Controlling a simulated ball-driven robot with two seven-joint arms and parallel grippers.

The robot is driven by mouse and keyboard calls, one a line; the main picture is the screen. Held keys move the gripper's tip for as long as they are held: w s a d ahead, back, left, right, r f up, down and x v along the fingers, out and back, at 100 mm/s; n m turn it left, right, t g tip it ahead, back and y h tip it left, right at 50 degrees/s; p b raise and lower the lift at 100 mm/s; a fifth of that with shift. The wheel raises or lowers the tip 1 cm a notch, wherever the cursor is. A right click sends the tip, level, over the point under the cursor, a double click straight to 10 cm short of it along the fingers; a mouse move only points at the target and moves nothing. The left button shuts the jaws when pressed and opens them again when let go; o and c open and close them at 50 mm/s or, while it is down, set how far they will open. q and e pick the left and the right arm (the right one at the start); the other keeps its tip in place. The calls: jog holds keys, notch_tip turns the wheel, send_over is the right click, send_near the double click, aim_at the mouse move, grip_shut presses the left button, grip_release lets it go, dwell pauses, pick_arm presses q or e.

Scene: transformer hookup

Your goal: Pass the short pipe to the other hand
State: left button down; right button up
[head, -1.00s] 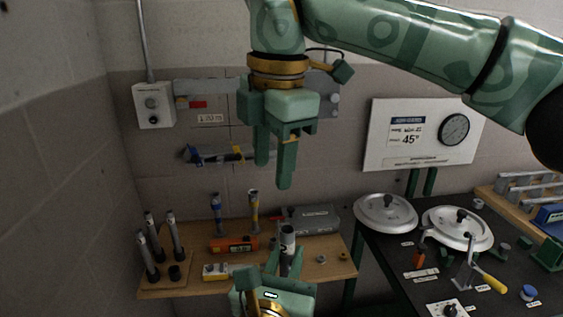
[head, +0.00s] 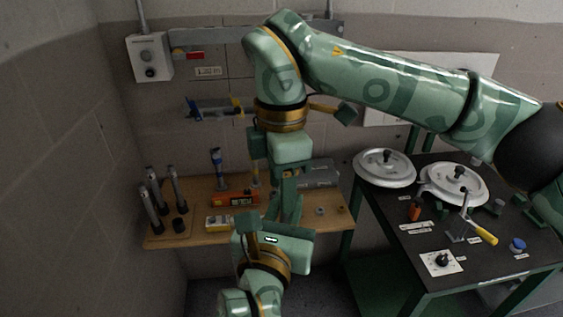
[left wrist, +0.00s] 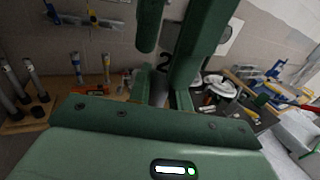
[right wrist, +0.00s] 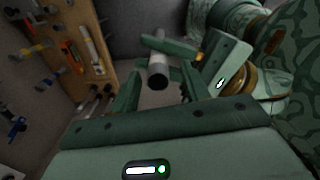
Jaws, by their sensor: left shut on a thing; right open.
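The short pipe (right wrist: 158,70) is a grey cylinder with a dark open end, seen in the right wrist view. It also shows as a grey strip in the left wrist view (left wrist: 158,88), between the fingers of my left gripper (left wrist: 162,98), which is shut on it. My right gripper (head: 285,208) is open and points down from above. Its fingers (right wrist: 158,88) are on either side of the pipe's free end in the right wrist view; I cannot tell whether they touch it. In the head view the right fingers largely hide the pipe.
A wooden shelf (head: 335,222) behind the grippers holds a rack of dark-based grey pipes (head: 150,208), an orange meter (head: 234,198) and small parts. A black bench (head: 400,262) with round white lids (head: 385,166) stands to the right. A wall switch box (head: 149,57) is at upper left.

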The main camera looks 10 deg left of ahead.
grip_shut()
pick_arm(q)
jog(key=c, duration=1.2)
grip_release()
jog(key=shift+s, duration=0.1)
